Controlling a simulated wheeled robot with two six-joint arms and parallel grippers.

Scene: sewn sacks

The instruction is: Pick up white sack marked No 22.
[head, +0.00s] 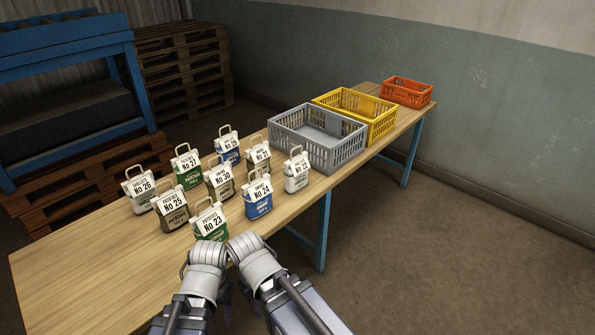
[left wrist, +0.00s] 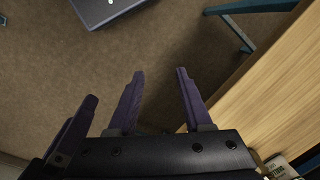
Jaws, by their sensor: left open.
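The white sack marked No 22 (head: 296,173) stands upright on the table, at the right end of the group of sacks, near the grey crate. Its label is small, and I cannot read the number surely. My left gripper (left wrist: 159,72) is open and empty, with its purple fingers over the floor beside the table edge in the left wrist view. In the head view my two wrists are at the bottom middle, in front of the green No 23 sack, far short of the white sack. The fingers of my right gripper are mostly hidden there.
Several other sacks stand close together, among them blue No 24 (head: 258,203), green No 23 (head: 211,225) and white No 26 (head: 140,190). Grey (head: 340,152), yellow (head: 384,127) and orange (head: 420,96) crates stand farther along the table (head: 85,262). Its left end is clear.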

